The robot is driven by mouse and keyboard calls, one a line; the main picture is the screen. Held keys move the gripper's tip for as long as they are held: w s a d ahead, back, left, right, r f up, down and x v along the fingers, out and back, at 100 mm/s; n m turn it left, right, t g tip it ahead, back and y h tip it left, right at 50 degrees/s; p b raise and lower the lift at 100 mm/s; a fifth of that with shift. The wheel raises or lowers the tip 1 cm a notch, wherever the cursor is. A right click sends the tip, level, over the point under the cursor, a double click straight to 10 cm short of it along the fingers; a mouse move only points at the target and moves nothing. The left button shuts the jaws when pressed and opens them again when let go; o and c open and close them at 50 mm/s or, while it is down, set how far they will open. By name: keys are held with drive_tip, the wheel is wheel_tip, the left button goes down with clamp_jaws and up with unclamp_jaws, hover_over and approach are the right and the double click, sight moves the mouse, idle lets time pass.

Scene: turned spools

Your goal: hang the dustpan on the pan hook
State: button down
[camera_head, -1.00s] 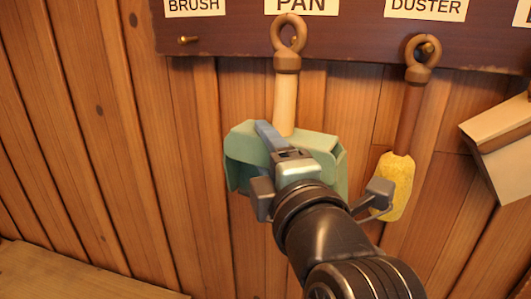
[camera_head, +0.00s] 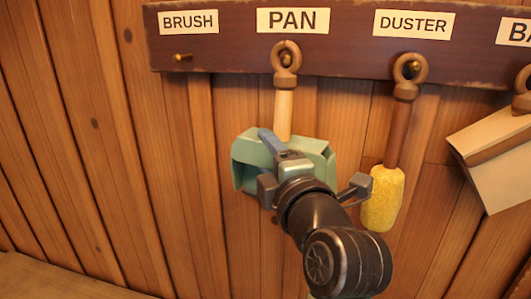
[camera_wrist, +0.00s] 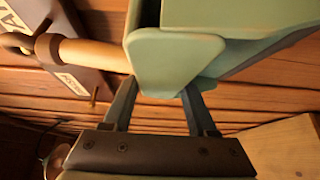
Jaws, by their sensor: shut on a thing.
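The dustpan (camera_head: 248,158) has a green pan, a pale wooden handle and a brown ring (camera_head: 286,52) at its top. It hangs upright against the board under the PAN label (camera_head: 293,21). The brass tip of the pan hook (camera_head: 287,60) shows inside the ring, so the ring appears to be around the hook. My gripper (camera_head: 272,145) is shut on the green pan below the handle. In the wrist view my gripper's two fingers (camera_wrist: 160,98) close on a green flange of the dustpan (camera_wrist: 172,58). The handle points left there, toward the board.
The dark board (camera_head: 232,52) runs along the plank wall. The brush hook (camera_head: 182,57) is empty at left. A yellow duster (camera_head: 382,198) hangs close to the right of my wrist. A beige-bladed tool (camera_head: 495,150) hangs farther right. A wooden surface (camera_head: 60,280) lies at lower left.

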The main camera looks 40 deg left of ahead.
drive_tip(key=shift+w+a+f+b, duration=0.1)
drive_tip(key=shift+w+a+b, duration=0.1)
drive_tip(key=shift+w+b, duration=0.25)
drive_tip(key=shift+w+a+f+b, duration=0.1)
drive_tip(key=shift+w+a+b, duration=0.1)
drive_tip(key=shift+w+b, duration=0.25)
drive_tip(key=shift+w+a+f+b, duration=0.1)
drive_tip(key=shift+w+b, duration=0.05)
drive_tip(key=shift+b, duration=0.25)
drive_tip(key=shift+c, duration=0.6)
unclamp_jaws()
drive_tip(key=shift+f, duration=0.1)
drive_tip(key=b+v, duration=0.5)
drive_tip(key=v, duration=0.8)
drive_tip(key=shift+b, duration=0.3)
